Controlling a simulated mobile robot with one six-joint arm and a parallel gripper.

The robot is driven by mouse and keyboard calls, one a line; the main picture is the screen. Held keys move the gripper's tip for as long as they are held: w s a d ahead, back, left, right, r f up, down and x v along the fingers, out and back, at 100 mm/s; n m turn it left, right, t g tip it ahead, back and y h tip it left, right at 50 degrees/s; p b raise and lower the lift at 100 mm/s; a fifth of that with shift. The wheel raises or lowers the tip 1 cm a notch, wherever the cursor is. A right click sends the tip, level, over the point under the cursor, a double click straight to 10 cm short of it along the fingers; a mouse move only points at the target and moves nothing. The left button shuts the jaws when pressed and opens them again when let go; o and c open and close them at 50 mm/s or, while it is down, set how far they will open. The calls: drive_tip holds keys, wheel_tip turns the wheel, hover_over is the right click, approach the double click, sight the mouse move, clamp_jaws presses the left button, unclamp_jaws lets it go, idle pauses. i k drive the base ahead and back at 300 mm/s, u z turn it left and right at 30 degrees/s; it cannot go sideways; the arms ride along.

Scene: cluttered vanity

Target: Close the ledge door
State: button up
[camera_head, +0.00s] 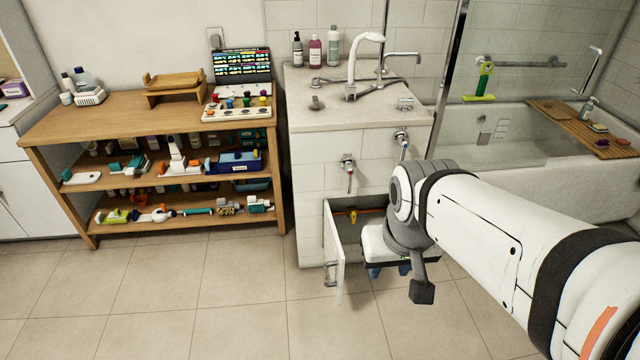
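The ledge under the white sink counter has a low door (334,250) that stands swung open, its edge toward me. A metal handle (329,273) is on the door's outer face, low down. The opening behind the door shows a dark interior with a small orange and yellow item (350,214). My gripper (389,269) seems to be the white part with blue tips below my wrist, to the right of the door and apart from it in the picture. My wrist and forearm hide part of it and the right side of the opening. Its finger opening is unclear.
A wooden shelf unit (150,113) full of small items stands at left. The sink counter (350,113) carries bottles and a white faucet (363,55). Two valves (348,163) stick out above the opening. A bathtub (560,180) is at right. The tiled floor (200,300) in front is clear.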

sight(335, 259)
drive_tip(key=u, duration=0.1)
drive_tip(key=i, duration=1)
drive_tip(key=z, duration=0.05)
